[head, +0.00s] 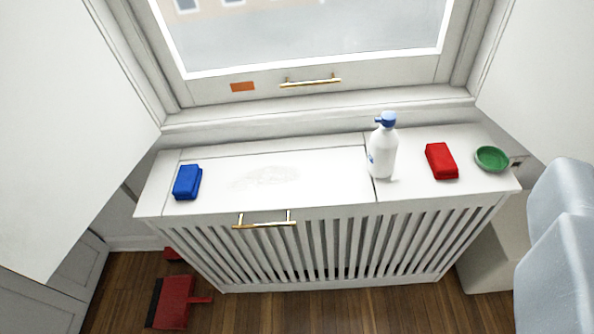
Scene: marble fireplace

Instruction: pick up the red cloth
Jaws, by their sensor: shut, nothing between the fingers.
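The red cloth (441,161) is a folded, block-like bundle. It lies on the right part of the white slatted cabinet's top (410,193), below the window. It sits between the white bottle with a blue pump (383,150) on its left and the green dish (491,159) on its right, apart from both. Nothing covers it. My gripper does not show in the head view.
A blue folded cloth (187,182) lies at the cabinet's left end. A brass handle (264,224) sticks out at the front edge. A red dustpan (172,302) is on the wooden floor. A large pale blue-grey rounded object (557,255) fills the right edge.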

